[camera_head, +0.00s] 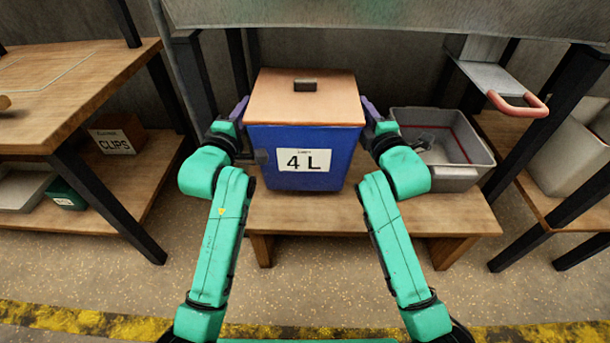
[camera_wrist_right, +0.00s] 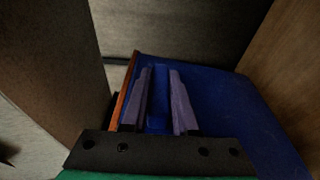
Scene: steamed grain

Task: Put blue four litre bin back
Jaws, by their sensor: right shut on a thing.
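The blue four litre bin (camera_head: 331,174) has a white "4 L" label and a tan lid (camera_head: 275,97) with a dark handle. It is upright over the low wooden bench; I cannot tell if it touches the bench. My right gripper (camera_head: 369,112) is at the bin's right side. In the right wrist view, its purple fingers (camera_wrist_right: 160,100) are shut on a narrow blue part of the bin (camera_wrist_right: 230,105). My left gripper (camera_head: 241,108) is at the bin's left side, its fingers mostly hidden, so its jaws cannot be judged.
A grey tray (camera_head: 462,172) stands on the bench (camera_head: 375,213), right of the bin. A metal flap with a red handle (camera_head: 518,104) juts out above it. Table legs flank the bench on both sides. A "CLIPS" box (camera_head: 117,135) sits on the left shelf. The bench front is bare.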

